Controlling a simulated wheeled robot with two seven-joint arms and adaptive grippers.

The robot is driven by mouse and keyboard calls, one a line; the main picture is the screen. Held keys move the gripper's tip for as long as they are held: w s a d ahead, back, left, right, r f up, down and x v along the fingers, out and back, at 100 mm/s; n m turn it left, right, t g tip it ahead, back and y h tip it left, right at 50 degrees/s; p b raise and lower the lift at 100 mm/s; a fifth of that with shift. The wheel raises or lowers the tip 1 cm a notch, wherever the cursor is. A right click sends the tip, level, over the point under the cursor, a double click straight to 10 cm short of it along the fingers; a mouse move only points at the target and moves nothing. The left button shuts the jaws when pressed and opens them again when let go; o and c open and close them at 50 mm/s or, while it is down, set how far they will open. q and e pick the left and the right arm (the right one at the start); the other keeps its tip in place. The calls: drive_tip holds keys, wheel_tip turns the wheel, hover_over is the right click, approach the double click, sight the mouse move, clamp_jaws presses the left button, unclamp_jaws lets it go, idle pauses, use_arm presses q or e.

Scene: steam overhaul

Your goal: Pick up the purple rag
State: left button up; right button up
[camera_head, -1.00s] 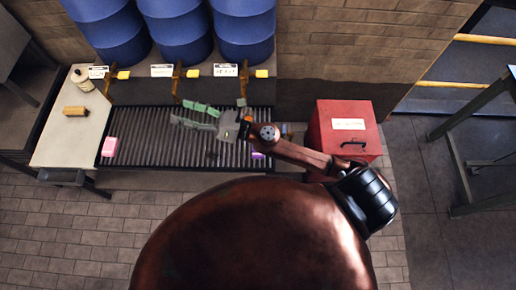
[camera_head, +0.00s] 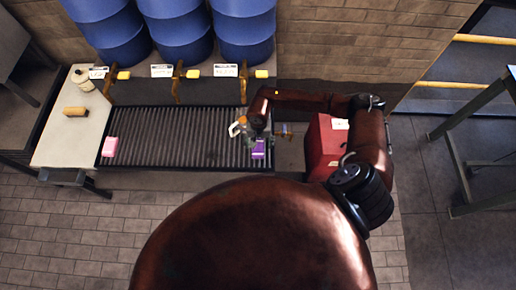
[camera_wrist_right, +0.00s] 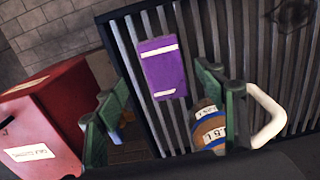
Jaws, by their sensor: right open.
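The purple rag (camera_head: 259,148) lies folded on the ribbed grate near its right front end. In the right wrist view it shows as a flat purple rectangle (camera_wrist_right: 163,68) with pale bands at two ends. My right gripper (camera_head: 257,138) is over the grate right at the rag, partly hidden by its own arm in the head view. In the right wrist view its green fingers (camera_wrist_right: 158,88) are spread wide, with the rag beyond and between them and nothing held. My left gripper is not in view.
An orange-brown bottle with a white handle (camera_head: 238,127) stands just left of my right gripper; it also shows beside the right finger in the wrist view (camera_wrist_right: 208,122). A red box (camera_head: 322,150) is to the right. A pink block (camera_head: 110,147) lies far left on the grate (camera_head: 180,140).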

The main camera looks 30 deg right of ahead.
sight(258, 147)
drive_tip(key=shift+w+d+f+p, duration=0.1)
drive_tip(key=shift+w+f+p, duration=0.05)
drive_tip(key=shift+f, duration=0.75)
drive_tip(key=shift+w+a+f+p, duration=0.1)
drive_tip(key=shift+w+f+p, duration=0.1)
drive_tip(key=shift+f, duration=0.65)
drive_tip(key=shift+w+d+f+p, duration=0.1)
drive_tip(key=shift+w+f, duration=0.05)
drive_tip(key=shift+f, duration=0.75)
drive_tip(key=c, duration=1.2)
